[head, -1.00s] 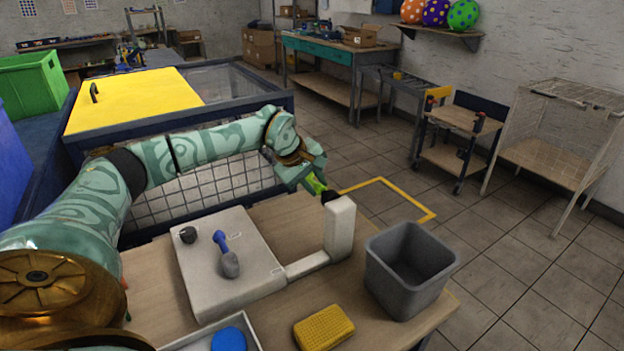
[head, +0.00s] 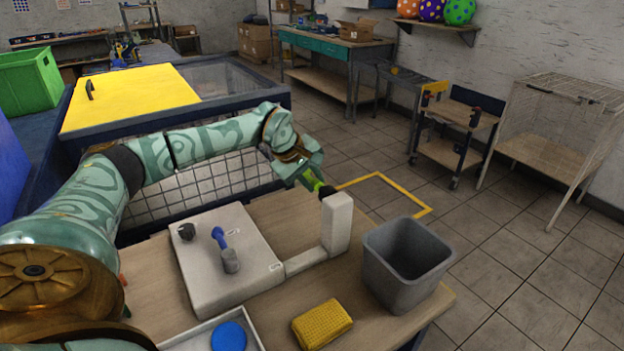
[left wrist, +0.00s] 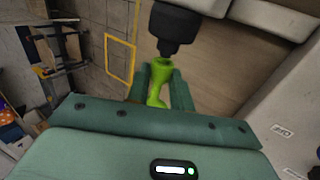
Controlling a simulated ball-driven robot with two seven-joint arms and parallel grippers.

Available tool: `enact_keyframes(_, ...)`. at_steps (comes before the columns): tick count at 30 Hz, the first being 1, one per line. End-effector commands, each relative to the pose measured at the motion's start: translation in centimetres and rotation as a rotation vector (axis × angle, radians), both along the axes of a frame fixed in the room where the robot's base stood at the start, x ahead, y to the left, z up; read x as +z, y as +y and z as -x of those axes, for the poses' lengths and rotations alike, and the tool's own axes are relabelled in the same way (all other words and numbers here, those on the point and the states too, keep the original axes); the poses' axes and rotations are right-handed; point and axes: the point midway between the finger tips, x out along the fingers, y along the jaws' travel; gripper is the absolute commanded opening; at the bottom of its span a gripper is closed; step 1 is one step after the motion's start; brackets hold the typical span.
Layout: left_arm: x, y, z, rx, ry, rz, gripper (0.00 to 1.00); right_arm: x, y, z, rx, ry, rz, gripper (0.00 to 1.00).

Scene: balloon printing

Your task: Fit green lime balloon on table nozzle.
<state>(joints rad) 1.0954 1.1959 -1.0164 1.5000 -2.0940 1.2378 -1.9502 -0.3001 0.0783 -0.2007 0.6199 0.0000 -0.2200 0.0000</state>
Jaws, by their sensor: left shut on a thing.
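The lime green balloon (head: 318,186) is small and limp, held between the fingers of my left gripper (head: 313,180). It also shows in the left wrist view (left wrist: 158,88), between the two green fingers of the left gripper (left wrist: 160,90). The table nozzle (head: 327,191) is a black tip on top of a white post (head: 337,225). In the left wrist view the black nozzle (left wrist: 172,28) meets the balloon's upper end. I cannot tell whether the balloon's mouth is around the tip or only touching it. My right gripper is out of view.
A white slab (head: 205,290) with a dark knob and a blue-handled piece (head: 218,236) joins the post. A grey bin (head: 390,285), a yellow sponge (head: 322,324) and a tray with a blue disc (head: 229,338) crowd the front. A yellow-topped crate (head: 130,100) stands behind my left arm.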

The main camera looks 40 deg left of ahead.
Motion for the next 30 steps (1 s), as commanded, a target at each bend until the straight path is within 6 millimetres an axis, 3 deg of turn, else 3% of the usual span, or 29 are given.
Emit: enact_keyframes(30,0.1,-1.1,0.3,0.0,0.0,0.0,0.1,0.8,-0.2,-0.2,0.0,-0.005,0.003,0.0)
